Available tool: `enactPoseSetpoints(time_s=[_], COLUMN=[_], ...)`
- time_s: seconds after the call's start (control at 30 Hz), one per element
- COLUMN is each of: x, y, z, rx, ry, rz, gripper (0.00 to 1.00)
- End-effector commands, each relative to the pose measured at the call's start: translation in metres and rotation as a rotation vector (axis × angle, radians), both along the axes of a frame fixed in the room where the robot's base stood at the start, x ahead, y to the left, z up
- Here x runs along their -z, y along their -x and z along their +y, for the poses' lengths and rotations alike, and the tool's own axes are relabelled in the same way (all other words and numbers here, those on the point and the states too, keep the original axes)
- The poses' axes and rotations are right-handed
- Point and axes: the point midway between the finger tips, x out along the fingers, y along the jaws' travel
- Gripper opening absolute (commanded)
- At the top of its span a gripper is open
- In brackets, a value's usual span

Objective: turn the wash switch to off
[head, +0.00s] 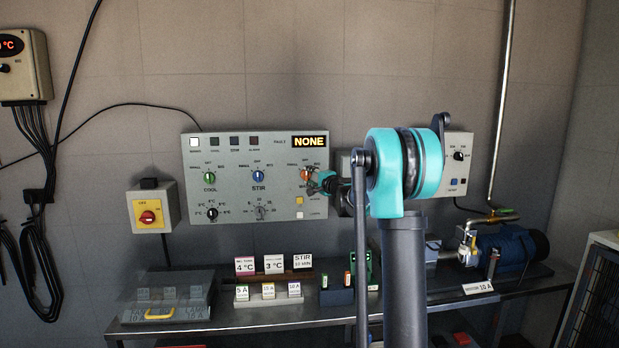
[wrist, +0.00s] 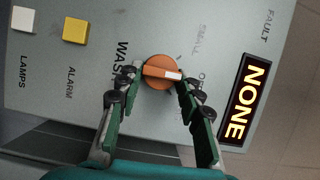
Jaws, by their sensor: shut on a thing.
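The wash switch (wrist: 158,72) is an orange round knob on the grey control panel, with WASH printed beside it. In the wrist view its white pointer mark faces right, towards the partly covered OFF label (wrist: 202,80). My gripper (wrist: 160,80) has a finger on either side of the knob and is shut on it. The label on the lower right side of the knob is hidden behind a finger. In the head view the wash switch (head: 305,174) shows at the panel's right side, with my gripper (head: 313,180) at it.
The grey panel (head: 230,205) also carries a green COOL knob (head: 209,177), a blue STIR knob (head: 258,176) and two dials. A NONE fault display (wrist: 247,98) and a yellow alarm button (wrist: 75,30) are near my gripper. A bench (head: 330,310) with small cards stands below.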

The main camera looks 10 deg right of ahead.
Motion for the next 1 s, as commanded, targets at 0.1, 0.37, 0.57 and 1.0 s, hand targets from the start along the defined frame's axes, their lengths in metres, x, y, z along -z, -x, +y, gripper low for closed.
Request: enactPoseSetpoints(time_s=[0.1, 0.37, 0.57, 1.0], x=[0.0008, 0.0010, 0.0010, 0.0007], y=[0.0001, 0.0002, 0.0002, 0.0002], z=[-0.0009, -0.0009, -0.0009, -0.0003], rx=[0.001, 0.001, 0.002, 0.000], ry=[-0.025, -0.039, -0.039, -0.039], rz=[0.000, 0.000, 0.001, 0.001], gripper=[0.07, 0.07, 0.07, 0.57])
